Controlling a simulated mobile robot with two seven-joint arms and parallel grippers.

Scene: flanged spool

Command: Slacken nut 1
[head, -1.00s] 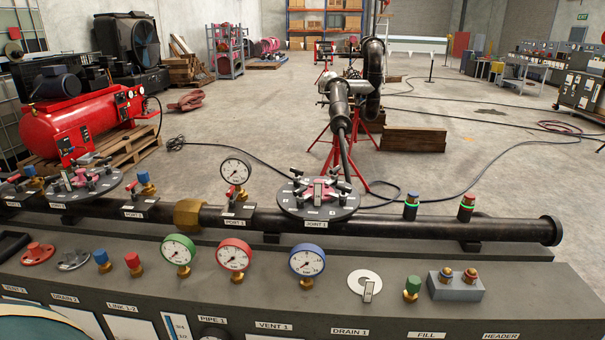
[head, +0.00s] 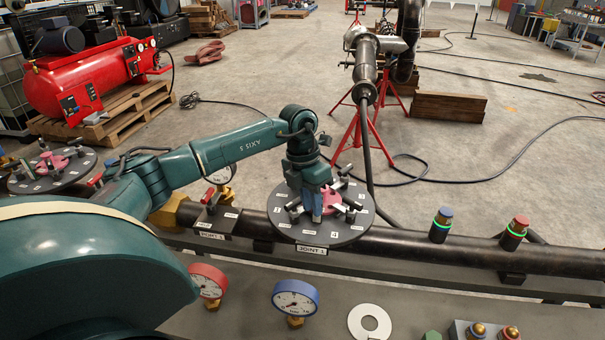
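The round dark JOINT 1 flange (head: 335,236) sits on the black pipe in the middle of the head view. Several dark clamp-like nuts with pale ends stand around a pink-red centre piece (head: 346,198) on it. Small white labels ring the flange; their numbers are too small to read, so I cannot tell which is nut 1. My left gripper (head: 312,210) points down over the flange's left-centre part, among the nuts. It hides some of them, and whether its fingers are open or closed on a nut is unclear. My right gripper is out of view.
A similar flange (head: 30,176) stands at far left. The black pipe (head: 440,250) runs right, with a blue-topped button (head: 442,222) and a red-topped button (head: 516,232). Red (head: 208,282) and blue (head: 296,298) gauges stand in front.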

